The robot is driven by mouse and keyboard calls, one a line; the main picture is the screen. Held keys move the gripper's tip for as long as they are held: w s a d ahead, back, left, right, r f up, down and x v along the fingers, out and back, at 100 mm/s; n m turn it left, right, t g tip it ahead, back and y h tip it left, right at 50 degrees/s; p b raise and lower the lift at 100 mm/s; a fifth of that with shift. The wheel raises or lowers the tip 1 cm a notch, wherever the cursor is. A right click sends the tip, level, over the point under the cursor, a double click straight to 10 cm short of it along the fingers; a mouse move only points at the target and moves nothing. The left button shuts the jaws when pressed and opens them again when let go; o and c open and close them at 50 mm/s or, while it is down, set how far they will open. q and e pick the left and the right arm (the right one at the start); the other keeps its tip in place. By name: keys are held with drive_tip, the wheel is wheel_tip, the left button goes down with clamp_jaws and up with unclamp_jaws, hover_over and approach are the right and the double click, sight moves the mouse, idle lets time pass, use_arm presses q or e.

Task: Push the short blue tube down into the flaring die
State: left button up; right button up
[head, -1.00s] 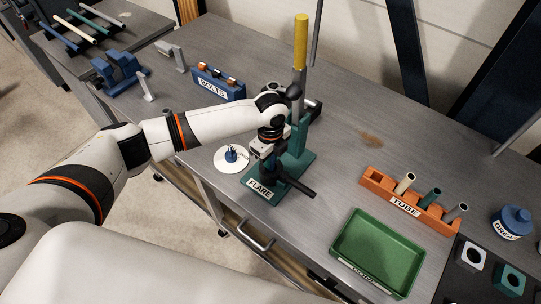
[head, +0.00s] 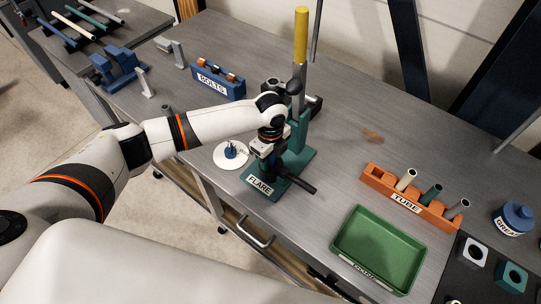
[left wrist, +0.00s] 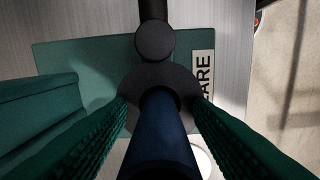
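The short blue tube (left wrist: 163,130) shows in the left wrist view between the two green fingers of my left gripper (left wrist: 160,105). Its far end lies at the dark round die (left wrist: 131,88) on the green flaring stand (left wrist: 75,65). A gap shows between the tube and each finger, so the gripper looks open around it. How deep the tube sits cannot be told. In the head view my left gripper (head: 266,163) points down over the stand with the FLARE label (head: 260,185), hiding the tube. My right gripper is not in view.
A white disc (head: 222,163) with a small blue piece (head: 230,151) lies left of the stand. A lever with a yellow grip (head: 301,35) rises behind. The orange tube rack (head: 436,212), green tray (head: 352,245) and blue bolt holder (head: 232,92) stand around it.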

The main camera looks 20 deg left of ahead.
use_arm(q)
wheel_tip(320, 180, up, 11)
drive_tip(key=shift+f+b, duration=0.1)
drive_tip(key=shift+b, duration=1.15)
drive_tip(key=shift+r, duration=0.6)
